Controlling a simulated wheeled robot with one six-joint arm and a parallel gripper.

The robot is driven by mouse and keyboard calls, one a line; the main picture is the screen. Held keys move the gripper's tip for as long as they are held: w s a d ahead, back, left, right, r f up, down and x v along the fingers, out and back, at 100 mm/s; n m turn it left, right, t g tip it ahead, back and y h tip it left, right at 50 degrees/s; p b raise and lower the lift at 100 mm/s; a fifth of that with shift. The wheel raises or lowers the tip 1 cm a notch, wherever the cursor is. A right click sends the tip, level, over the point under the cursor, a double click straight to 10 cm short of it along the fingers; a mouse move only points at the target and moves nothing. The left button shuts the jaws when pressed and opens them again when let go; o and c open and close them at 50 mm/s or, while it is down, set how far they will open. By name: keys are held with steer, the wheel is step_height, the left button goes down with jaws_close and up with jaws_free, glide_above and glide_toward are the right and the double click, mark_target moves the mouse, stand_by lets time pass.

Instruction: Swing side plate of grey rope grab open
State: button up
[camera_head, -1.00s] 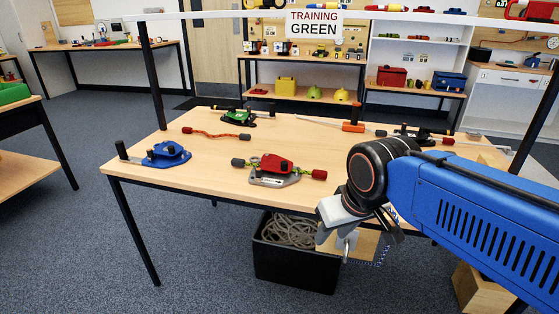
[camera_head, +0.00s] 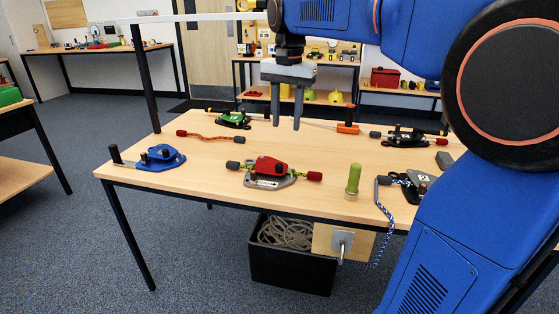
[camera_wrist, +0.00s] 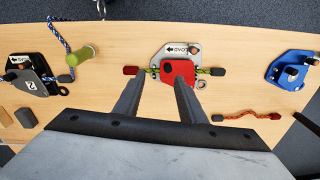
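The grey rope grab (camera_head: 420,181) lies near the right front of the table, partly behind my arm in the head view. In the wrist view, the grey rope grab (camera_wrist: 40,86) is at the far left; its grey side plate marked "2" lies over a black base. I cannot tell how far the side plate is turned. A blue-and-white rope (camera_head: 382,205) runs from it over the front edge. My gripper (camera_head: 286,127) is open and empty, pointing down above the table, well left of the grey grab. Its fingers (camera_wrist: 157,82) are apart in the wrist view.
A red rope grab (camera_head: 270,170) with a rope through it lies at front middle. A green post (camera_head: 353,179) stands beside the blue-and-white rope. A blue grab (camera_head: 160,156) is at left; green (camera_head: 234,119) and black (camera_head: 404,137) grabs lie behind. A rope bin (camera_head: 290,268) stands below.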

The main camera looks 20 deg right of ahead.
steer(key=r+m, duration=0.1)
glide_above(279, 164)
steer(key=shift+m+g, duration=0.3)
steer(key=shift+g, duration=0.1)
step_height(279, 164, down, 17)
steer(key=shift+s, duration=0.15)
jaws_close()
